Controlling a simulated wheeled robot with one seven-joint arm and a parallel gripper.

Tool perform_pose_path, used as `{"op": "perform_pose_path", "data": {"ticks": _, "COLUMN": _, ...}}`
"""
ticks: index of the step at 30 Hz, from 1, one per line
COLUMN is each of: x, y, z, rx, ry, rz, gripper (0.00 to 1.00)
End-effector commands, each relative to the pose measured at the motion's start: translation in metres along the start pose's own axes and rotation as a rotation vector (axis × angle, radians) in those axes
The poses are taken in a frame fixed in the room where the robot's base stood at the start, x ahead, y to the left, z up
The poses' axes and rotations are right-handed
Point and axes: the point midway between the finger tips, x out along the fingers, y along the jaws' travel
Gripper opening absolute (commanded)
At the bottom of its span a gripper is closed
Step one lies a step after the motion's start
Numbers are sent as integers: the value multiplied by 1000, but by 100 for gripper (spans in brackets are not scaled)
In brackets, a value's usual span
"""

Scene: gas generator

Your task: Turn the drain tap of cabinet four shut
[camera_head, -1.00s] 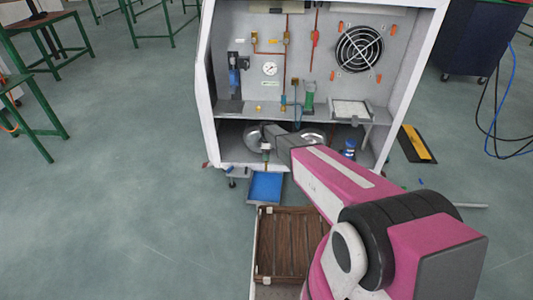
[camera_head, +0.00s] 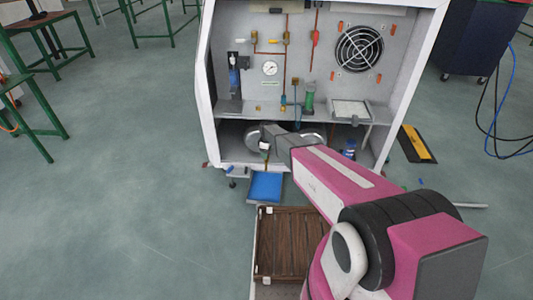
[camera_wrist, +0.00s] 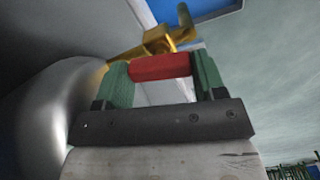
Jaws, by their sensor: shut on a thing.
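In the wrist view, the drain tap (camera_wrist: 158,42) is a brass valve with a red handle (camera_wrist: 160,66). My gripper (camera_wrist: 163,76) has its two green fingers on either side of the red handle and is shut on it. In the head view, my gripper (camera_head: 267,154) reaches into the low bay of the open white cabinet (camera_head: 208,110), near its front edge. The tap is too small and covered to make out there. I cannot read a number on the cabinet.
A rounded silver vessel (camera_wrist: 50,115) stands close to the left finger. A blue tray (camera_head: 266,187) lies below the cabinet's front edge. A wooden slatted crate (camera_head: 288,245) sits nearer me.

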Motion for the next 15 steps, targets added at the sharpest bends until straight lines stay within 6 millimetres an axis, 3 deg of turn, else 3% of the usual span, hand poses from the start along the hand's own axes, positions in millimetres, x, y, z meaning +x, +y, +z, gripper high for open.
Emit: {"op": "perform_pose_path", "data": {"ticks": 15, "x": 0, "y": 0, "z": 0, "rx": 492, "ry": 0, "rz": 1, "gripper": 40}}
